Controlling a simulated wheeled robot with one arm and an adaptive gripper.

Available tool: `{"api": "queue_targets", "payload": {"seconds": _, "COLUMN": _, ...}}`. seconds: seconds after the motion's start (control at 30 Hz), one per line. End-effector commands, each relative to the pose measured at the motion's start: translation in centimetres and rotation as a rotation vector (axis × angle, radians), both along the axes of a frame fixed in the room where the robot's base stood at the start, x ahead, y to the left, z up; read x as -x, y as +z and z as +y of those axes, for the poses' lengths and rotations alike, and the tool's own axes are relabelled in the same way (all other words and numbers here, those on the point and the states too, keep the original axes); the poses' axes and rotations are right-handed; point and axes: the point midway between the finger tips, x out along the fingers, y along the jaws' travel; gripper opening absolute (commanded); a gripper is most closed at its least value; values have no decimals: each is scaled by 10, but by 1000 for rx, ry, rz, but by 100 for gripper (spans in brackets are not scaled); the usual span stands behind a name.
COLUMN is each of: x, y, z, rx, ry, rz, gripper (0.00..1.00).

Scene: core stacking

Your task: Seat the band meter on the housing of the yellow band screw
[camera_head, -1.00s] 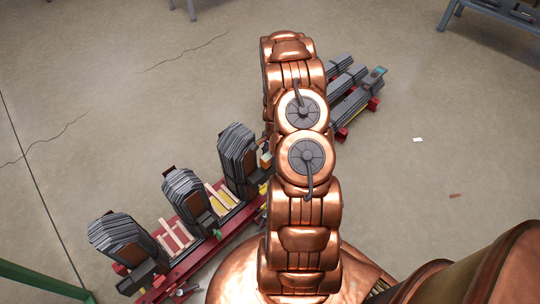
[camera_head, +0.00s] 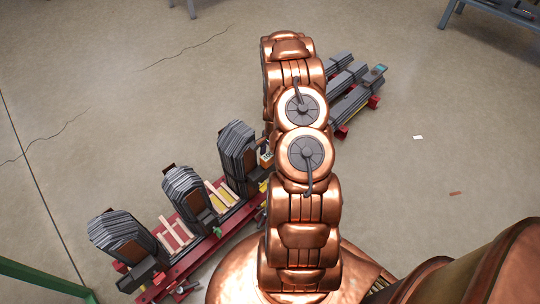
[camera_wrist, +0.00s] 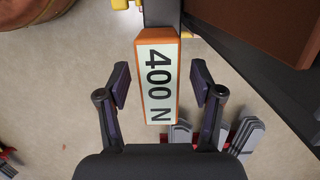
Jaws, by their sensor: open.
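The band meter (camera_wrist: 158,85), an orange block with a white face reading "400 N", stands in the middle of the wrist view. Its upper end meets a dark grey part (camera_wrist: 162,12); I cannot tell whether it is fully seated there. My gripper (camera_wrist: 160,84) is open, with one finger on each side of the meter and a visible gap at both. Small yellow parts (camera_wrist: 187,34) show beside the dark part; I cannot tell which is the band screw. In the head view the meter (camera_head: 266,154) shows partly beside my arm, which hides my gripper.
Several grey laminated core stacks (camera_head: 237,150) stand along a red frame (camera_head: 198,255) at the left. Long dark bars (camera_head: 358,98) lie on red supports behind my arm. A dark beam and brown block (camera_wrist: 270,30) are close at the wrist view's upper right. The floor at right is mostly clear.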

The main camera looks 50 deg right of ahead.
Motion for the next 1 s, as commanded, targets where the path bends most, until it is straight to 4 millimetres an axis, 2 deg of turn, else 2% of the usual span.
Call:
{"api": "queue_targets", "payload": {"seconds": 0.27, "x": 0, "y": 2, "z": 0, "rx": 0, "ry": 0, "rz": 0, "gripper": 66}}
{"api": "queue_targets", "payload": {"seconds": 0.47, "x": -1, "y": 15, "z": -4, "rx": 4, "ry": 0, "rz": -3, "gripper": 66}}
{"api": "queue_targets", "payload": {"seconds": 0.67, "x": -1, "y": 40, "z": -7, "rx": 2, "ry": 0, "rz": -2, "gripper": 66}}
{"api": "queue_targets", "payload": {"seconds": 1.0, "x": 0, "y": 95, "z": -15, "rx": 2, "ry": 0, "rz": -2, "gripper": 66}}
